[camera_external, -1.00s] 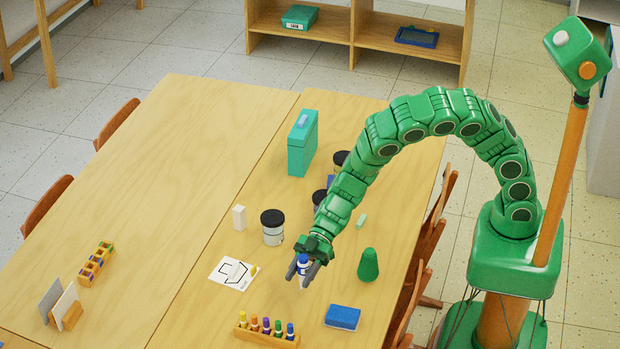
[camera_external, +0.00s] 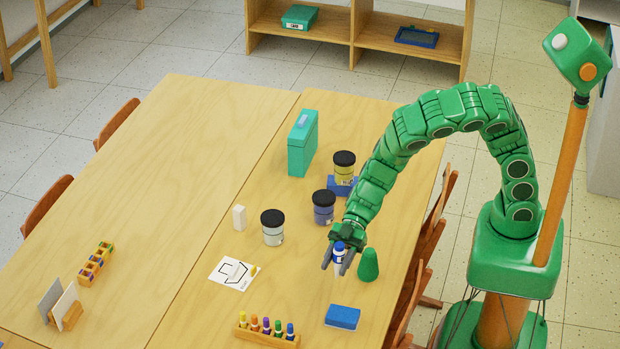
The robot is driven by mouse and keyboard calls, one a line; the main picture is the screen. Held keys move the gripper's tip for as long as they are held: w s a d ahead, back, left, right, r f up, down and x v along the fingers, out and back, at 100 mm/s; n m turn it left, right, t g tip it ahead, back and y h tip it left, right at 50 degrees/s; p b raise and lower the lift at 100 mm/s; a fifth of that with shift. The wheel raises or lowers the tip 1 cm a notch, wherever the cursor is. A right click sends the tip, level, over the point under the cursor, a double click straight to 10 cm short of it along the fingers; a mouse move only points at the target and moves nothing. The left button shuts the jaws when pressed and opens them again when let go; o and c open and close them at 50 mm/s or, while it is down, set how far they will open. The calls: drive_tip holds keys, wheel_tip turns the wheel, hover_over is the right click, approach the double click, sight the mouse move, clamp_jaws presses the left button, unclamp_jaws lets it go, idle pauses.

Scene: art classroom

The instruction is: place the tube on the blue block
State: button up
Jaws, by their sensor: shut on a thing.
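My gripper (camera_external: 338,265) is shut on a small tube (camera_external: 339,249), white with a blue upper part. The tube is roughly upright and seems held above the table, just left of a green cone (camera_external: 368,266). A blue block (camera_external: 342,317) lies flat near the table's right front edge, below my gripper in the picture, with nothing on it. Another blue block-like thing (camera_external: 335,187) sits at the foot of a black-lidded yellow jar (camera_external: 344,167); I cannot tell whether the jar stands on it or behind it.
A purple jar (camera_external: 323,208) and a clear jar (camera_external: 272,228) stand left of my arm. A wooden rack (camera_external: 268,338) of several coloured bottles is left of the near blue block. A card (camera_external: 233,273) and teal box (camera_external: 303,143) are also on the table (camera_external: 150,200).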

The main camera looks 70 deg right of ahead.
drive_tip(key=n+g, duration=0.2)
hover_over(341, 317)
drive_tip(key=f, duration=0.1)
drive_tip(key=shift+f, duration=3.95)
drive_tip(key=shift+f, duration=0.15)
drive_tip(key=o, duration=1.1)
drive_tip(key=shift+r, duration=0.2)
drive_tip(key=v, duration=0.3)
drive_tip(key=shift+r, duration=3.45)
